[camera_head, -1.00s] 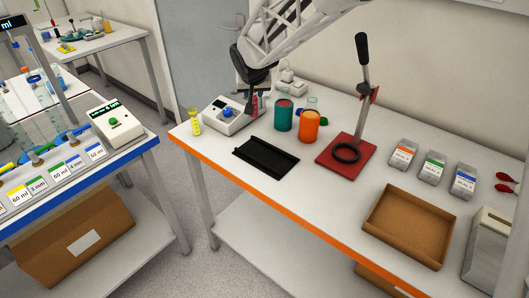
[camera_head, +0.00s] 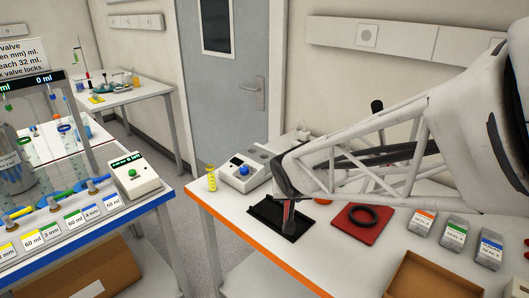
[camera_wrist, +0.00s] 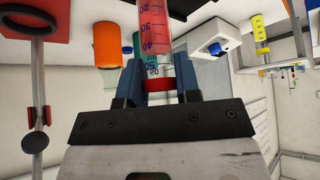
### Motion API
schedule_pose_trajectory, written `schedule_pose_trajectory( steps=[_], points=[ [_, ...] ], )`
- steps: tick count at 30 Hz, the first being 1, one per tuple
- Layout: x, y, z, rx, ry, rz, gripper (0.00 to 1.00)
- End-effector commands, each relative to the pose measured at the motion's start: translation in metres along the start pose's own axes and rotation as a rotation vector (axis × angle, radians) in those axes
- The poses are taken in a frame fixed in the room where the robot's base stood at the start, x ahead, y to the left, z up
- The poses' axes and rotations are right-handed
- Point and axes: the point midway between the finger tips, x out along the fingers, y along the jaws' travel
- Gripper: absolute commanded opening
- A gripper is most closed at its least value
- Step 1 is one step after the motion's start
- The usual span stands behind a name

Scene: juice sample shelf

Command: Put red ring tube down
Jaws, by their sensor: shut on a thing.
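The red ring tube (camera_wrist: 153,30) is a clear graduated tube with red contents and a red ring (camera_wrist: 159,85). My gripper (camera_wrist: 158,74) is shut on it, one blue finger on each side near the ring. In the head view my gripper (camera_head: 288,198) is above the black tray (camera_head: 264,213), with the tube (camera_head: 288,217) hanging down roughly upright over the tray's middle. I cannot tell whether its lower end touches the tray.
A white device with a blue knob (camera_head: 241,174) and a yellow cylinder (camera_head: 212,180) stand behind and left of the tray. The red press base (camera_head: 351,231) is to the right. My arm hides much of the table. An orange cup (camera_wrist: 106,45) shows in the wrist view.

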Motion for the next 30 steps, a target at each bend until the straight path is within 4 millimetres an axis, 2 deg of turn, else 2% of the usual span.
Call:
schedule_pose_trajectory(
  steps=[6,12,18,30],
  points=[
    [-0.009,0.008,0.035,0.0,0.001,0.0,0.0],
    [-0.014,0.012,0.054,0.0,0.001,-0.001,0.0],
    [-0.015,0.013,0.06,0.0,0.001,-0.001,0.0],
    [-0.014,0.013,0.06,0.0,0.0,-0.001,0.0]
  ],
)
